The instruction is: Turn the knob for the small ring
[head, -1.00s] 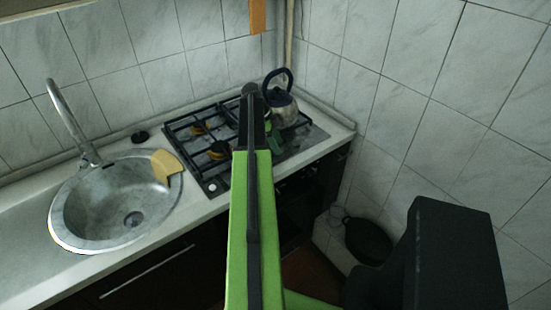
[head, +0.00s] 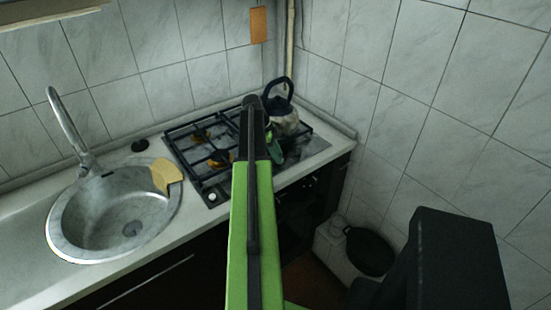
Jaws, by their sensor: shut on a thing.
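The gas hob (head: 187,161) is set in the counter, with black grates and brass-coloured burners. One pale knob (head: 212,197) shows at its front left edge, just left of my arm. Any other knobs along the front are hidden behind my green and black arm, which rises through the middle of the view. The right-hand burners are partly covered by the arm and a kettle, so I cannot make out the small ring. My gripper is hidden behind my own arm; I cannot see its fingertips or what they touch.
A metal kettle (head: 284,123) with a dark handle stands at the hob's back right. A round sink (head: 92,226) with a yellow cloth (head: 166,175) on its rim is at left. A dark pan (head: 368,252) is low at right. Tiled walls close off the corner.

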